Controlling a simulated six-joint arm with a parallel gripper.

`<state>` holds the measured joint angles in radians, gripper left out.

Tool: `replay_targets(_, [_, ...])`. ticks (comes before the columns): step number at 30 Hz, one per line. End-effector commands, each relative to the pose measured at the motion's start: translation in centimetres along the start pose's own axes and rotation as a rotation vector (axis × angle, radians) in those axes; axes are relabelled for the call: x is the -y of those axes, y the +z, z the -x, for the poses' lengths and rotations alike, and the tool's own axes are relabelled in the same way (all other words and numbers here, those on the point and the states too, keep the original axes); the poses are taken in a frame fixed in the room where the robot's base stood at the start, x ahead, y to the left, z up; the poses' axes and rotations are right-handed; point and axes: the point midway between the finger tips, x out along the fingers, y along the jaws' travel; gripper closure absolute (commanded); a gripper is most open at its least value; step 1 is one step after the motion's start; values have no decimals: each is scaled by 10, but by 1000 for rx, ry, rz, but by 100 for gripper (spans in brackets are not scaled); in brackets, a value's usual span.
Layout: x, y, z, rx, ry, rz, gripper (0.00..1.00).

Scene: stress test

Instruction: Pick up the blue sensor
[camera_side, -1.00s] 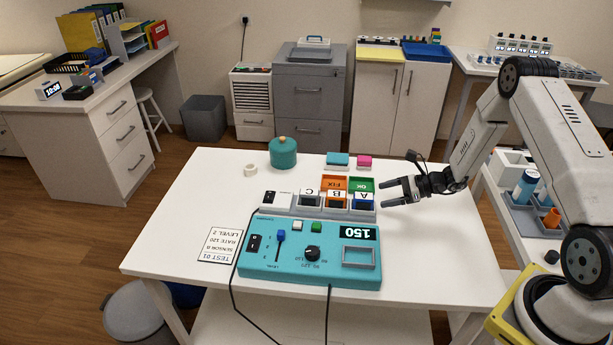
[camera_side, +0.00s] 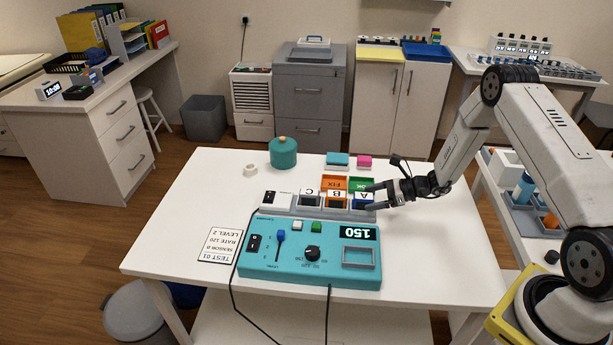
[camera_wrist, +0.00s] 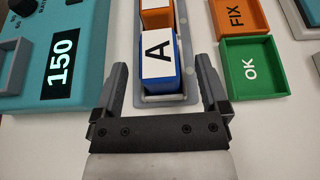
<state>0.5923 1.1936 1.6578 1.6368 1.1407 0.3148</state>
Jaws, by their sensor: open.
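The blue sensor (camera_wrist: 160,80) is a block with a white top marked A. It stands at the near end of a grey rack (camera_wrist: 203,78) in the wrist view. In the side view the blue sensor (camera_side: 361,204) is at the rack's right end, partly hidden by a finger. My gripper (camera_wrist: 162,68) is open, with one finger on each side of the blue sensor and a gap on both sides. In the side view my gripper (camera_side: 371,197) reaches in from the right. I cannot tell how far down the fingers reach beside the block.
An orange sensor B (camera_side: 336,203) and a sensor C (camera_side: 309,197) stand left in the rack. An orange FIX tray (camera_side: 334,181) and green OK tray (camera_wrist: 252,68) lie behind. A teal tester (camera_side: 300,262) is in front. The table's right side is clear.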

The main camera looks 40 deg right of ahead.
Motion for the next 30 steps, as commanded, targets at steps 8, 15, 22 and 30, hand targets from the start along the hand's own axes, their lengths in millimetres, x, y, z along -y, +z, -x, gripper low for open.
replay_targets(8, [-1, 0, -32, -1, 2, 1, 6])
replay_targets(15, [-1, 0, -37, -1, 0, 0, 6])
replay_targets(22, [-1, 0, -36, -1, 0, 0, 6])
replay_targets(30, [-1, 0, -36, -1, 0, 1, 47])
